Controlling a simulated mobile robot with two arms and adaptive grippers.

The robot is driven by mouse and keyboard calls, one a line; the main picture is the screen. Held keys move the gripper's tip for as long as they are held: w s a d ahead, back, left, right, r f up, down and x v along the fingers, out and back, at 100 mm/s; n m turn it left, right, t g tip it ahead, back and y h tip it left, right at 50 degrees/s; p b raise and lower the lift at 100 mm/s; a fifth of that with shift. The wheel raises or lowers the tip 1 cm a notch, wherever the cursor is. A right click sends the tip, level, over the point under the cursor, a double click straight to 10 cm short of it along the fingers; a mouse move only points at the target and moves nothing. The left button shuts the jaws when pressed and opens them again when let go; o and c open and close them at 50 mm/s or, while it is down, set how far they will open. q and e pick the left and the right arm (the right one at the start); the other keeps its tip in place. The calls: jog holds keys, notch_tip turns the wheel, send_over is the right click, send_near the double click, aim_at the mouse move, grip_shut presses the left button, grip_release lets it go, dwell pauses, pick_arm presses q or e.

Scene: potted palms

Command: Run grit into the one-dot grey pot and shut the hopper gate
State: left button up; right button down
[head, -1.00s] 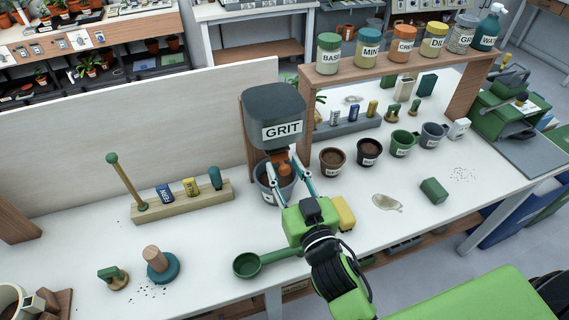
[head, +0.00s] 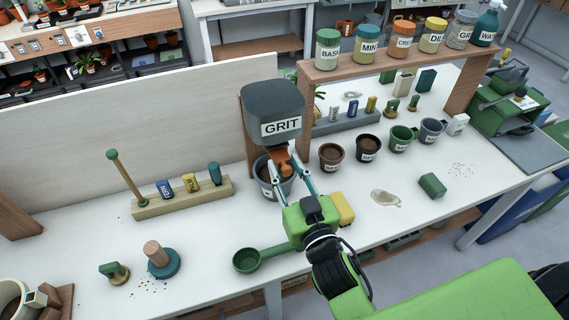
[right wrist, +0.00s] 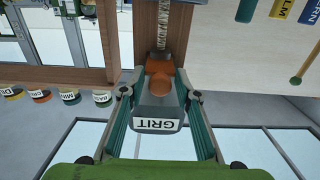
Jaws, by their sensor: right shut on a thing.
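The grey hopper (head: 272,105) labelled GRIT stands on a wooden frame, with its orange gate part (head: 284,161) below. My right gripper (head: 282,166) is shut on the orange gate handle. In the right wrist view, turned upside down, the orange gate (right wrist: 159,83) lies between the fingers (right wrist: 156,84). A speckled stream of grit (right wrist: 162,30) runs from the gate there. A grey pot (head: 263,178) stands under the hopper with brown content inside, partly hidden by the fingers. Its label is too small to count dots. My left gripper is not in view.
A green scoop (head: 247,260) lies left of my right arm. Brown, black, green and blue-grey pots stand in a row right of the hopper. A wooden block (head: 182,202) with packets is at left. A spill (head: 385,198) and green block (head: 432,185) lie at right.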

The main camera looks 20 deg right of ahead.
jog(key=c, duration=1.9)
grip_release()
jog(key=s, duration=1.2)
jog(key=shift+d, duration=0.2)
